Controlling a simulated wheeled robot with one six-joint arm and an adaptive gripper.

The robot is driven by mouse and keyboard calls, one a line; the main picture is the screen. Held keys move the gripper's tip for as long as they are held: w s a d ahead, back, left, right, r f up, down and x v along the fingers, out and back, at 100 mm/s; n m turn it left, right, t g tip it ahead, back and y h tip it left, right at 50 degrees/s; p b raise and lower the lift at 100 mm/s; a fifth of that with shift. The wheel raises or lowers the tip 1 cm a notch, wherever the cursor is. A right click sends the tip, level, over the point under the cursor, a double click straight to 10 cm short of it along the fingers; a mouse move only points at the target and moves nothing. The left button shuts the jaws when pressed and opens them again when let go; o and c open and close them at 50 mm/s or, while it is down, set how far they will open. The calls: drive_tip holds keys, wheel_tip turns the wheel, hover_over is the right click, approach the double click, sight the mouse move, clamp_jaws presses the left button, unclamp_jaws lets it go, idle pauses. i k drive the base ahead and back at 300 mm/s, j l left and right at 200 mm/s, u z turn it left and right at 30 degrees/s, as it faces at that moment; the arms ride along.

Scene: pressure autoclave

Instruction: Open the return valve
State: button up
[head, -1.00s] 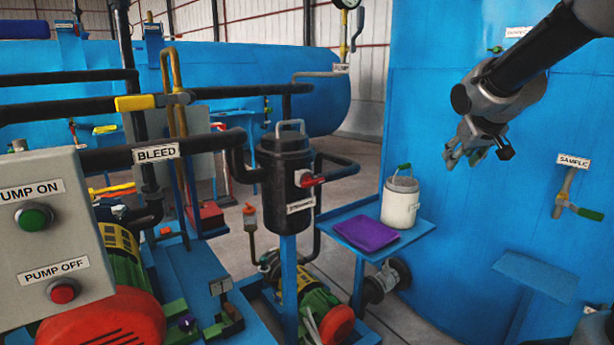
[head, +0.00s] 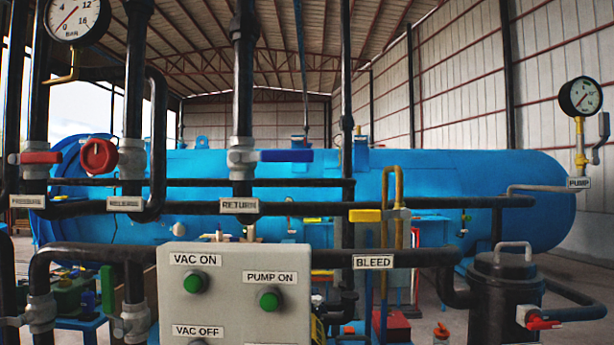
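The return valve has a blue lever handle (head: 286,156) on a grey valve body (head: 241,158) in a black vertical pipe. The lever points right, level and across the pipe. Its RETURN label (head: 239,206) is on the horizontal black pipe just below. My gripper is not in the current head view, so its distance from the lever cannot be told.
Left of it are a red round valve wheel (head: 98,156) and a red lever (head: 40,157). A grey control box (head: 235,290) with green buttons stands in front, below. A yellow bleed lever (head: 365,215) is to the right. The blue autoclave (head: 450,200) lies behind.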

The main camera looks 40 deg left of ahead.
sight(266, 155)
drive_tip(key=k+u, duration=0.15)
drive_tip(key=u, duration=1.55)
